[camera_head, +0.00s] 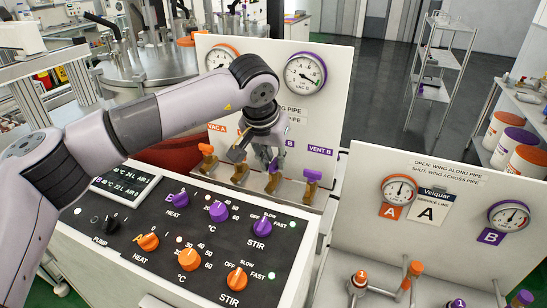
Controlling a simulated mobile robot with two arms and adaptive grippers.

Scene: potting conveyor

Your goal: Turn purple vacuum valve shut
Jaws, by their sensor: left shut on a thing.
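The purple vacuum valve (273,180) is a brass valve with a purple wing, third from the left in the row on the panel ledge. My left gripper (268,164) comes down on it from above and is shut on its wing. The fingers hide part of the wing, so its exact angle is hard to tell. A purple label with a B (289,143) shows beside my gripper, partly hidden. My right gripper is not in view.
An orange-winged valve (207,155) and the purple VENT B valve (312,180) stand on either side along the row. Two gauges (304,73) are above. A black knob panel (205,245) lies in front. A separate service panel (440,215) stands at right.

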